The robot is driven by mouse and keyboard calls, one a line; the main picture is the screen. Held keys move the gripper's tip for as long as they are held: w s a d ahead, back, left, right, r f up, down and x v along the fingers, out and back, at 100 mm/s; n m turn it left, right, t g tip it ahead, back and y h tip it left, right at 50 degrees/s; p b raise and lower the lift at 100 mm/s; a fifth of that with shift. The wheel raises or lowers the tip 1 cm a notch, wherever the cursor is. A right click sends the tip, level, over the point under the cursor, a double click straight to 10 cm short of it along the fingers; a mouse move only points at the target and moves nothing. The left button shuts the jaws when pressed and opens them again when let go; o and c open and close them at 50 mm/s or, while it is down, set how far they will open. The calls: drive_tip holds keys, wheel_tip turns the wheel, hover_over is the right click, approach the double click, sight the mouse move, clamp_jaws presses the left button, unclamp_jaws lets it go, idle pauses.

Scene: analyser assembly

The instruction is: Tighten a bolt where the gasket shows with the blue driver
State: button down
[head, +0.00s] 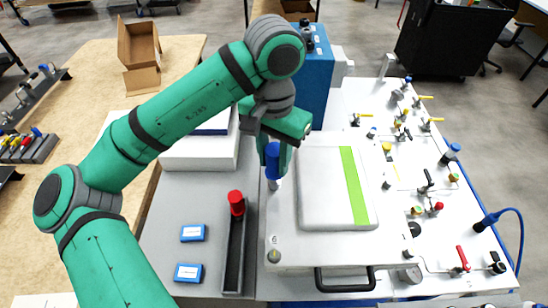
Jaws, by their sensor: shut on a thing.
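My gripper (276,147) is shut on the blue driver (272,162), which stands upright with its tip down. The tip is at the left edge of the white analyser housing (318,248), near the far left corner of the raised white lid (322,190) with a green stripe. I cannot tell whether the tip touches a bolt there. A bolt or knob (274,256) shows at the near left corner of the housing. A gasket cannot be made out at this size.
A blue unit (313,80) stands behind the lid. Valves and fittings (400,135) crowd the right panel.

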sight(275, 150)
drive_tip(key=m, duration=0.8)
drive_tip(key=shift+w+m, duration=0.1)
drive_tip(key=shift+m, duration=0.2)
drive_tip(key=c, duration=1.4)
unclamp_jaws()
drive_tip(key=shift+c, duration=0.4)
clamp_jaws()
drive_tip(key=shift+r, duration=2.9)
drive_tip(key=shift+d+r, duration=0.1)
